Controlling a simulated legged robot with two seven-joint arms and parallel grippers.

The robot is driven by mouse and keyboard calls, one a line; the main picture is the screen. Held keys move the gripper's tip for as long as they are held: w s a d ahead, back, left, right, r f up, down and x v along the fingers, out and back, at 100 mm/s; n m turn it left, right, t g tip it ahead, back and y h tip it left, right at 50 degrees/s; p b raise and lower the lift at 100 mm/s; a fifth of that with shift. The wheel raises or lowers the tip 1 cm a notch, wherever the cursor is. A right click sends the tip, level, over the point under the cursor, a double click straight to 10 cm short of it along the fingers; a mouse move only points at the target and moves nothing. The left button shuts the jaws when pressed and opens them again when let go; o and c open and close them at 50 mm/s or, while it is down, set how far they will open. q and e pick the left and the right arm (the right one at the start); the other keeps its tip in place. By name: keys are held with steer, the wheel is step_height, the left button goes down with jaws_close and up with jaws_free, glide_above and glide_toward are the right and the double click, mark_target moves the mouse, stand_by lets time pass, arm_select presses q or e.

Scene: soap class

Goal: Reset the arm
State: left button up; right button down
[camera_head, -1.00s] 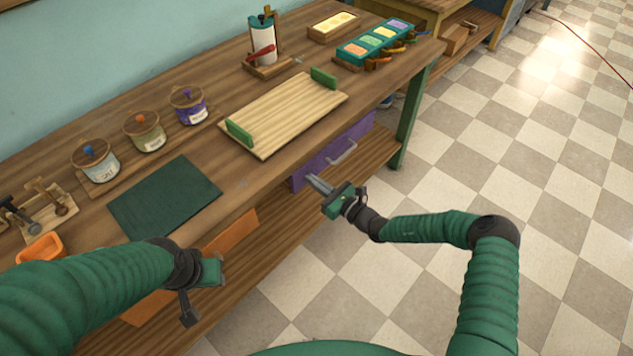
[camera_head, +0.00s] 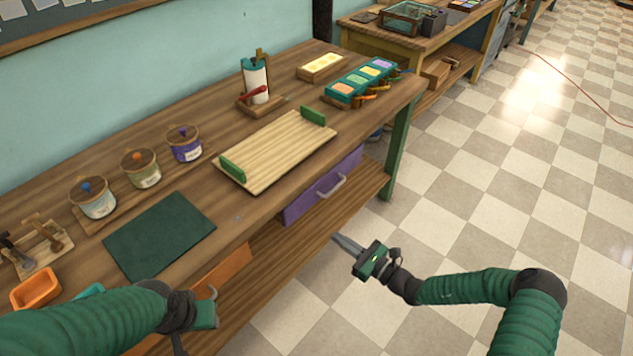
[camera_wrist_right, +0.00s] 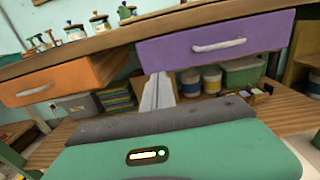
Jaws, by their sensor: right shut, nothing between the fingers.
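My right gripper (camera_head: 347,244) is in front of the bench, over the lower shelf's front edge in the head view, below the purple drawer. Its fingers are together with nothing between them. They also show in the right wrist view (camera_wrist_right: 157,92), pointing at the bench front. My left gripper (camera_head: 207,308) is low at the front edge of the bench, left of the right one. Its fingers are partly hidden, so its opening is unclear. No object is seen in it.
The wooden bench holds a wooden tray (camera_head: 262,160) with green handles, a dark green mat (camera_head: 158,236), lidded jars (camera_head: 141,168), and an orange bin (camera_head: 36,288). A purple drawer (camera_wrist_right: 215,50) and an orange drawer (camera_wrist_right: 60,82) are under the top.

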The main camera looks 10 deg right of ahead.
steer(key=s+a+r+n+g+h+p, duration=0.1)
steer(key=s+a+r+n+g+p, duration=0.2)
steer(key=s+n+g, duration=0.5)
steer(key=s+a+r+n+g+h+p, duration=0.1)
steer(key=s+a+r+n+g+p, duration=0.15)
steer(key=s+n+g, duration=0.5)
steer(key=s+d+r+n+t+h+p, duration=0.2)
steer(key=d+r+n+h, duration=0.3)
steer(key=r, duration=0.3)
steer(key=s+d+r+n+t+h+p, duration=0.2)
steer(key=s+d+r+n+h+p, duration=0.1)
steer(key=r+n, duration=0.4)
steer(key=s+d+r+h, duration=0.1)
steer(key=s+d, duration=0.1)
steer(key=shift+s+d+r+h, duration=0.25)
steer(key=shift+d+r+h, duration=0.05)
steer(key=shift+d+h, duration=0.1)
steer(key=shift+s+a+t, duration=0.1)
steer(key=shift+a+t, duration=0.1)
steer(key=shift+t, duration=0.05)
steer(key=shift+d, duration=0.1)
